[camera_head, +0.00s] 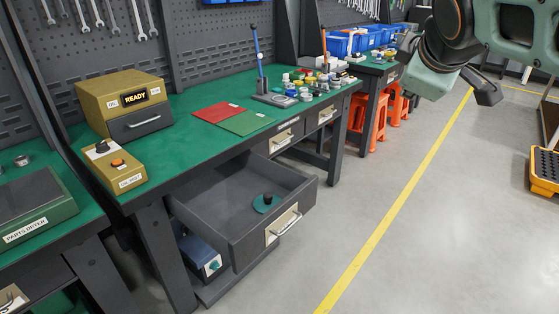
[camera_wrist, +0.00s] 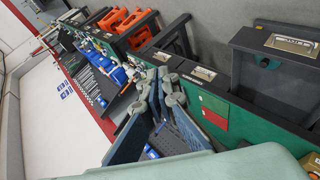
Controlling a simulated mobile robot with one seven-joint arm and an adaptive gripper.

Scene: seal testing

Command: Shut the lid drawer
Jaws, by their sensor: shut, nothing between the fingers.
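The lid drawer (camera_head: 240,226) is a dark grey drawer under the green workbench. It is pulled far out, with a pale handle on its front (camera_head: 283,225). A round dark green lid with a black knob (camera_head: 266,202) lies inside. In the wrist view the open drawer (camera_wrist: 262,95) is at the right, with the lid (camera_wrist: 268,63) partly visible behind its front. My gripper (camera_head: 486,92) is at the upper right of the head view, high over the floor and well apart from the drawer. In the wrist view my gripper (camera_wrist: 158,97) is shut and empty.
The workbench (camera_head: 205,91) carries a READY box (camera_head: 122,105), a smaller control box (camera_head: 116,165), red and green mats and small parts. Two shut drawers (camera_head: 284,137) sit to the right. A blue-grey device (camera_head: 200,257) stands below the open drawer. Floor in front is clear.

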